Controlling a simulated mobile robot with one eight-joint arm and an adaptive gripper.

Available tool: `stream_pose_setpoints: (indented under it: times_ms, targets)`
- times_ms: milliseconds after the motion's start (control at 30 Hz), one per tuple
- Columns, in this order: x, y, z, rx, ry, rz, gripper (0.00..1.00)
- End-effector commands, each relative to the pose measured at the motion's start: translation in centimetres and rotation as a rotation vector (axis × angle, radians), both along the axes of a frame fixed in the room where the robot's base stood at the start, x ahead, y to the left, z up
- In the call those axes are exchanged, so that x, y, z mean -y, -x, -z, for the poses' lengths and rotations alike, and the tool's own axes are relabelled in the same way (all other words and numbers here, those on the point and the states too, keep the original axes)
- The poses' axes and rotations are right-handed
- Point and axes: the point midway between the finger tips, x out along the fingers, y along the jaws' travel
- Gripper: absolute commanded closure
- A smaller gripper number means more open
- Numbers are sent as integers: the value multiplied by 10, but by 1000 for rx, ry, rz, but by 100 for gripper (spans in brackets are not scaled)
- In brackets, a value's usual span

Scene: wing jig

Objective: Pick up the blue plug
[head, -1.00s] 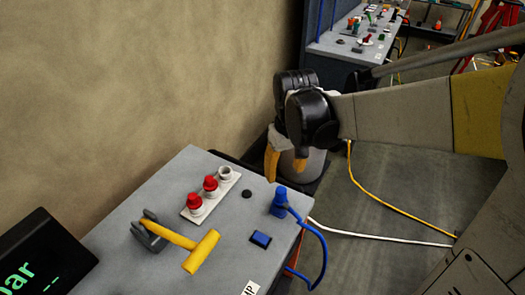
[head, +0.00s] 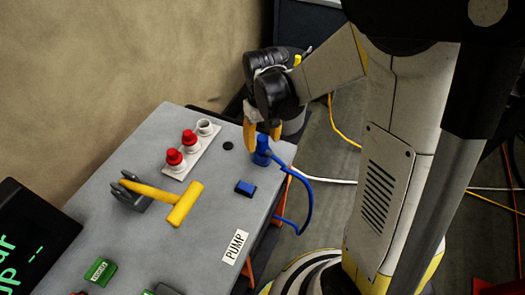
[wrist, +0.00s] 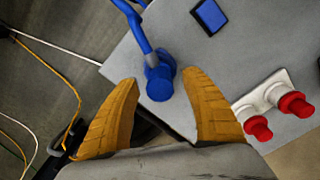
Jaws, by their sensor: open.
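The blue plug (head: 262,150) stands on the grey pump panel (head: 160,245) near its far right edge, with a blue cable running from it over the edge. In the wrist view the blue plug (wrist: 160,84) shows between and a little beyond the two orange fingertips. My gripper (head: 262,135) is open and empty, just behind and above the plug in the head view. It also shows in the wrist view (wrist: 168,90), with clear space on both sides of the plug. I cannot tell whether either finger touches the plug.
A blue square block (head: 245,188) sits close to the plug. A white strip with two red caps (head: 190,140) and a yellow T-handle (head: 185,203) are to the left. A green block (head: 101,271) lies nearer. Cables cross the floor at right.

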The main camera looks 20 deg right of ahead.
Motion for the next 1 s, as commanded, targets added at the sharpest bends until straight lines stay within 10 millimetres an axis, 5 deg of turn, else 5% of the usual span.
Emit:
stream_pose_setpoints:
  times_ms: [267, 433, 767, 1000]
  targets:
    - [0, 0, 7, 0, 0, 0, 47]
    - [0, 0, 7, 0, 0, 0, 99]
    - [0, 0, 5, 0, 0, 0, 100]
    - [0, 0, -19, 0, 0, 0, 100]
